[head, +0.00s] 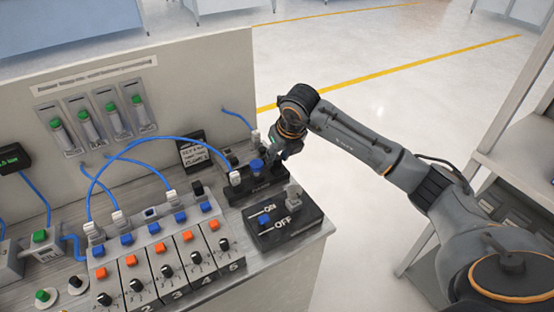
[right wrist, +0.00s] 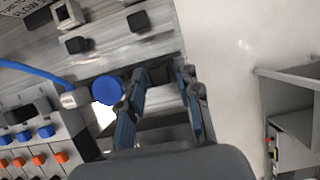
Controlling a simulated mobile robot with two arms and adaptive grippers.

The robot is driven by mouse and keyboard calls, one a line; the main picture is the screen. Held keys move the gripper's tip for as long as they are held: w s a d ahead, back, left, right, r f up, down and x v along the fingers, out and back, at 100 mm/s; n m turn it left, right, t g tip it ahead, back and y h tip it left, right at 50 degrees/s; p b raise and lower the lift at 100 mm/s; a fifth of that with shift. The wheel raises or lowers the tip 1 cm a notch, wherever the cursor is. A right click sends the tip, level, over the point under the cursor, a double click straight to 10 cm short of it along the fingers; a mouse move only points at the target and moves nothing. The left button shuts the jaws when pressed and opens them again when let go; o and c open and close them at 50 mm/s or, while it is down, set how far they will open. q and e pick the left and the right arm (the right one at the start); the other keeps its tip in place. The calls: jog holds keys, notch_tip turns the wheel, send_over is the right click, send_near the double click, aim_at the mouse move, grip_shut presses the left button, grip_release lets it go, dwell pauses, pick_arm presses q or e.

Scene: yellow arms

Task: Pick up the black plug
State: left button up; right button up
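A small black block that looks like the black plug (head: 198,188) stands upright at the back right end of the switch panel (head: 168,238), beside a white plug. A dark piece at the left edge of the right wrist view (right wrist: 22,112) may be the same one. My right gripper (head: 275,152) is pointed down over the back of a black box with a blue knob (head: 257,166), to the right of the black plug and apart from it. In the right wrist view its fingers (right wrist: 164,76) are spread, with no plug visible between them. My left gripper is not in view.
White plugs on blue cables (head: 172,197) stand along the panel, and one cable arches over it. An ON/OFF box (head: 284,224) sits at the bench's right corner. A grey wall with green-topped cylinders (head: 88,122) stands behind.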

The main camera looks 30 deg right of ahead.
aim_at(278, 159)
jog(key=shift+c, duration=0.4)
jog(key=c, duration=0.5)
jog(key=shift+c, duration=0.2)
jog(key=shift+r+b, duration=0.35)
jog(key=shift+r, duration=0.15)
notch_tip(278, 159, up, 3)
jog(key=shift+s+a+f+b, duration=0.15)
jog(key=shift+f+b, duration=0.05)
jog(key=shift+b, duration=0.25)
jog(key=s+a+r+b, duration=0.2)
jog(key=s+a+r, duration=0.4)
jog(key=s+r, duration=0.3)
jog(key=s, duration=0.3)
jog(key=shift+s+r, duration=0.15)
jog(key=shift+r, duration=0.05)
